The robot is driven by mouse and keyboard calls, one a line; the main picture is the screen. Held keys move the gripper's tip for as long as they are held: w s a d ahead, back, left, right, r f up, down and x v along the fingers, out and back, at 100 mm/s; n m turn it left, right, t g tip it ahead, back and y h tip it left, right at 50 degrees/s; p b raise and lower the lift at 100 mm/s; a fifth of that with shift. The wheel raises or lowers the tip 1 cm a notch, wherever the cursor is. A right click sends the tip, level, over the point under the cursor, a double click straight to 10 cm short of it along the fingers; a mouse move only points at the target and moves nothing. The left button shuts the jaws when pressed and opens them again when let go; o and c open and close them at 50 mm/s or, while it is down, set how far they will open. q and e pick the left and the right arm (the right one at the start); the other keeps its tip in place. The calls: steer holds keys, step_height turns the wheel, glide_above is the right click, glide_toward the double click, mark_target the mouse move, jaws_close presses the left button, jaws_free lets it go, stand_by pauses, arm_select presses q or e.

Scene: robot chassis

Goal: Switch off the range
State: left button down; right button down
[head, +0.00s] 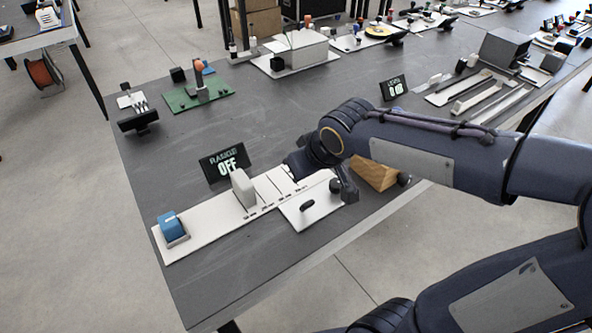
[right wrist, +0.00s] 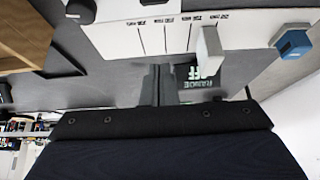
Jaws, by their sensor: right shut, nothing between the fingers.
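The range display (head: 225,163) stands upright behind a white board and reads "RANGE OFF". It also shows upside down in the right wrist view (right wrist: 203,75). The white board (head: 215,222) has marked lines with mm labels. An upright pale block (head: 243,188) stands on it left of the lines, also seen in the right wrist view (right wrist: 209,46). My left gripper is not in view.
A blue block (head: 172,222) sits in a holder at the board's left end. A wooden block (head: 374,174) lies right of the board under my right arm. A green board (head: 185,98) stands farther back. Dark table is clear around the display's left.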

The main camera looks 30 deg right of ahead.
steer(key=shift+s+f+v, duration=0.1)
steer(key=shift+s+v, duration=0.1)
steer(key=shift+v, duration=0.95)
steer(key=shift+s+f+v, duration=0.15)
steer(key=shift+v, duration=1.05)
steer(key=s+a+r+m+y+p, duration=0.2)
steer(key=s+p, duration=0.5)
steer(key=s, duration=0.6)
steer(key=shift+a+m+g+y+p, duration=0.3)
steer(key=shift+a+m+y+p, duration=0.1)
steer(key=shift+a+m+y, duration=0.15)
steer(key=shift+s, duration=0.1)
